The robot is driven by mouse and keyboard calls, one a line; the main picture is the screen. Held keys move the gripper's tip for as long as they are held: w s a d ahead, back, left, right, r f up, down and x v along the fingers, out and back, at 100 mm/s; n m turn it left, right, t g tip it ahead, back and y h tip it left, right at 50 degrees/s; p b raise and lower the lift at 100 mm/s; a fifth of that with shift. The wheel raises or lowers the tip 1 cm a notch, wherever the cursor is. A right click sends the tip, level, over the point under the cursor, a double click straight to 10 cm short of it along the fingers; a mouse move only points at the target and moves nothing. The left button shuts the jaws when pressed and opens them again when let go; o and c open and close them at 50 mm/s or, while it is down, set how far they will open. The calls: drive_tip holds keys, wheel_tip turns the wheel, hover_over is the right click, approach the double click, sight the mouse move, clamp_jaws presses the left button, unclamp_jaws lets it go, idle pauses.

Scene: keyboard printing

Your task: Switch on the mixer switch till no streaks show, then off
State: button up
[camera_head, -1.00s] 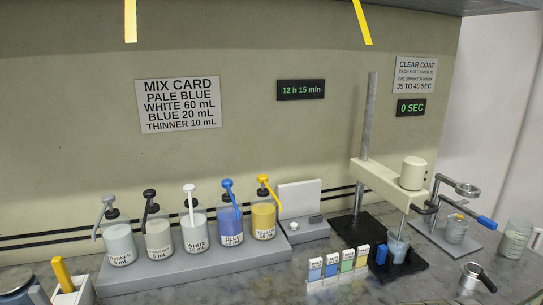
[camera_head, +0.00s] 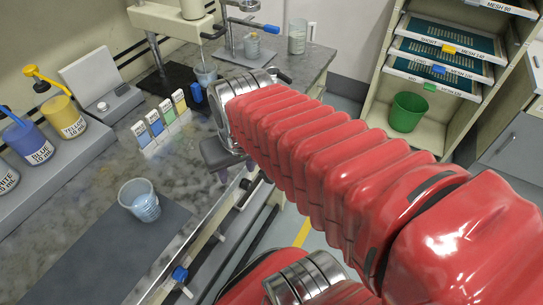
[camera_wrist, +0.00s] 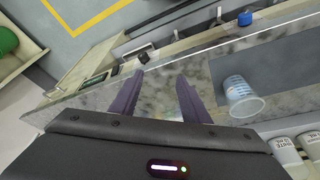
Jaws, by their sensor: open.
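The beige mixer head (camera_head: 196,8) stands on a post at the back of the bench, over a clear cup (camera_head: 205,73) of pale blue liquid on a black base (camera_head: 166,80). A small blue part (camera_head: 196,93) sits beside that cup; I cannot tell whether it is the switch. Streaks in the cup are too small to judge. My gripper (camera_wrist: 158,92) is open and empty over the bench's front edge, apart from the mixer. In the head view my gripper (camera_head: 229,168) is partly hidden by my red-sleeved arm.
Sample cards (camera_head: 157,123) stand before the mixer. Pump bottles (camera_head: 65,117) are at left, shelves with a green bin (camera_head: 407,112) at right.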

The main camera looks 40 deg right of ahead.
drive_tip(key=s+d+f+m+t+y, duration=0.3)
drive_tip(key=d+f+m+y, duration=0.4)
drive_tip(key=f+m, duration=0.45)
drive_tip(key=s+d+f+m+t+y, duration=0.35)
drive_tip(key=d+f+m, duration=0.45)
drive_tip(key=f+m, duration=0.4)
drive_tip(key=w+d+m+t+h, duration=0.4)
drive_tip(key=d+m+t, duration=0.2)
drive_tip(key=d, duration=0.4)
drive_tip(key=shift+w+d+f+t, duration=0.2)
drive_tip(key=shift+w+t, duration=0.1)
drive_tip(key=shift+t, duration=0.35)
drive_tip(key=shift+w+a, duration=0.1)
